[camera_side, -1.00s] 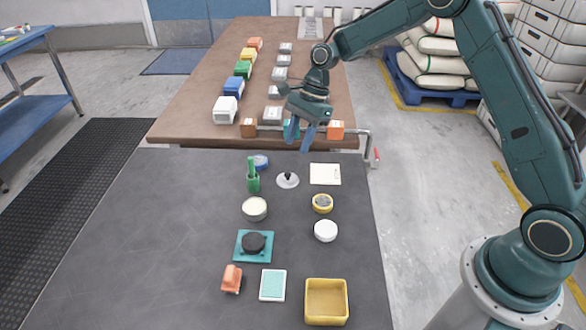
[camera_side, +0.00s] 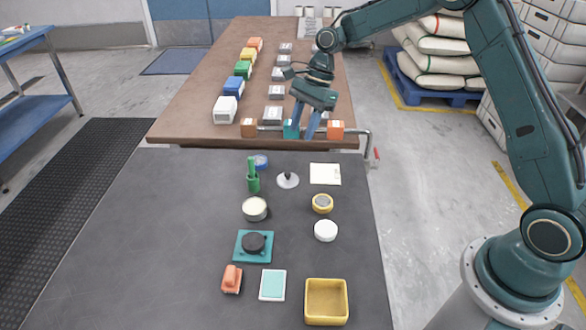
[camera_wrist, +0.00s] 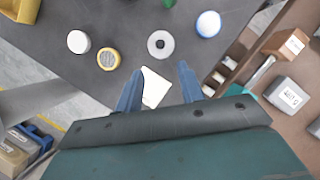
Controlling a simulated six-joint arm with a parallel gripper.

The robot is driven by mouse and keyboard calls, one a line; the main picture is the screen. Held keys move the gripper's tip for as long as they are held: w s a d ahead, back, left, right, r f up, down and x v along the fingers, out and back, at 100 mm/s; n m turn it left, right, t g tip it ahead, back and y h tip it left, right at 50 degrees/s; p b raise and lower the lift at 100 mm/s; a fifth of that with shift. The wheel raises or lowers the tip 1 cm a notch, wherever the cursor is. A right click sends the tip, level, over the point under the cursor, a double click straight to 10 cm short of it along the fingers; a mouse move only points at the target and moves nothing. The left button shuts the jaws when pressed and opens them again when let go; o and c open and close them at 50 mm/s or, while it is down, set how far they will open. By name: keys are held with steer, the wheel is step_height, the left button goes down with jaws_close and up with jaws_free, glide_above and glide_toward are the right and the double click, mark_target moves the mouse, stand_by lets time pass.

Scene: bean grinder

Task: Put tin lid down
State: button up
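The likely tin lid, a pale disc with a black knob (camera_side: 288,181), lies flat on the dark work surface. It also shows in the wrist view (camera_wrist: 160,45), beyond my fingertips. My gripper (camera_side: 301,136) is raised above the back edge of the work surface, apart from the lid. In the wrist view my two blue fingers (camera_wrist: 158,75) are spread, with nothing held between them. A round tin with cream-coloured contents (camera_side: 255,208) stands in front of the lid, to its left.
Near the lid are a green cup (camera_side: 253,182), a blue-rimmed round item (camera_side: 261,162), a white note (camera_side: 325,174), a yellow ringed item (camera_side: 322,203) and a white round piece (camera_side: 325,231). A rail (camera_side: 350,131) with blocks runs along the brown table's front.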

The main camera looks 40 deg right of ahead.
steer(key=s+a+r+n+t+h, duration=0.1)
steer(key=s+r+n+t+h, duration=0.15)
steer(key=s+r+n, duration=0.9)
steer(key=s+d+r+n+t+h, duration=0.1)
steer(key=s+r+n, duration=0.1)
steer(key=s, duration=0.9)
steer(key=s+d+r+n+t+h, duration=0.1)
steer(key=s+r+n+t, duration=0.1)
steer(key=s, duration=0.9)
steer(key=shift+s+d+r+n, duration=0.3)
steer(key=shift+r+n, duration=0.45)
steer(key=shift+n, duration=0.5)
